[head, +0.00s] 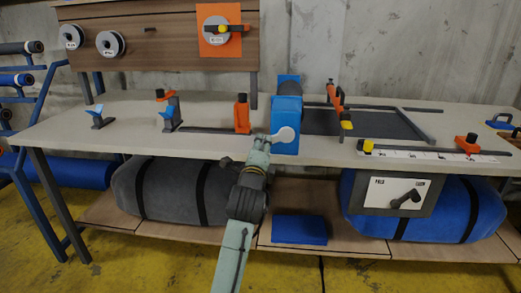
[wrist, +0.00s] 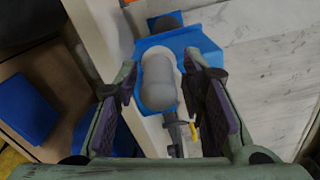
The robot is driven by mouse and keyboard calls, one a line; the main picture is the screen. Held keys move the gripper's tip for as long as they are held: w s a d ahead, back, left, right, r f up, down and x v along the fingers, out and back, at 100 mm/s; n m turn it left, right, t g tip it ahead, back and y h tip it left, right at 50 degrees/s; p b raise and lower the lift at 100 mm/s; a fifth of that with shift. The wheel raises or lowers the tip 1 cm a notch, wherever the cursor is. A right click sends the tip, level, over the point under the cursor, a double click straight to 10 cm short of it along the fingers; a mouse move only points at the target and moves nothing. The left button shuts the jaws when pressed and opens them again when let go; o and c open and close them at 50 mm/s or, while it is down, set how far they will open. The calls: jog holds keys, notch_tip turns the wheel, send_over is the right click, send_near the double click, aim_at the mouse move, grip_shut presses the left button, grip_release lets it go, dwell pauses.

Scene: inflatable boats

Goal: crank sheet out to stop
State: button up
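A blue housing (head: 286,115) stands on the bench near its front edge. A pale grey, rounded crank handle (head: 285,135) sticks out from its front. In the wrist view the handle (wrist: 158,80) lies between my two fingers, in front of the blue housing (wrist: 202,42). My gripper (wrist: 160,85) is open, with a gap visible on each side of the handle. In the head view my gripper (head: 268,139) is just left of the handle. A dark grey sheet (head: 350,123) lies flat to the right of the housing. An orange block with a dark knob (head: 467,144) sits on a white scale.
A yellow knob (head: 367,146) is at the scale's left end. Orange (head: 242,114) and blue (head: 97,117) fixtures stand left of the housing. A panel with a dark handle (head: 407,198) hangs below the bench front. Rolled bundles (head: 160,190) lie on the lower shelf.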

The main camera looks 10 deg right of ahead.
jog(key=shift+o, duration=0.4)
jog(key=v, duration=1.2)
jog(key=w+d+n+p, duration=0.1)
jog(key=w+n+p, duration=0.1)
jog(key=w+n, duration=0.1)
jog(key=w+d+n+p, duration=0.1)
jog(key=w+n+p, duration=0.2)
jog(key=w, duration=0.1)
jog(key=w+d+n+p, duration=0.1)
jog(key=w+n+p, duration=0.2)
jog(key=w+n, duration=0.1)
jog(key=shift+w+d, duration=0.2)
jog(key=shift+w, duration=0.05)
jog(key=shift+c, duration=0.2)
